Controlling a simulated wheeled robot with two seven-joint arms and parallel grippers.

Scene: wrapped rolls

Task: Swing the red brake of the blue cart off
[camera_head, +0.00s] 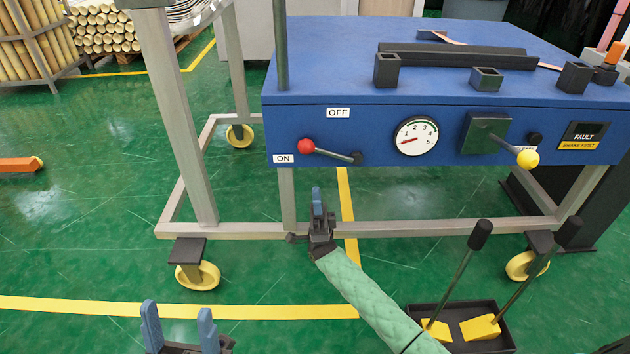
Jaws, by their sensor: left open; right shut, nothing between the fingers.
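The blue cart (385,60) stands ahead of me on a grey frame. Its red brake (306,146) is a dark lever with a red ball, on the left of the front panel. The lever points left from its pivot (356,158), with the ball just above and right of the ON label (283,158). The OFF label (338,113) is higher, above the lever. My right gripper (317,200) is shut and empty, fingers up, below the red ball and apart from it in the picture. My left gripper (179,322) is open and empty at the bottom left.
The panel also has a dial (416,136), a yellow-knobbed lever (527,158) and a FAULT / BRAKE FIRST sign (584,136). Black blocks and bars lie on top. A black tray (487,345) with two upright handles sits at lower right.

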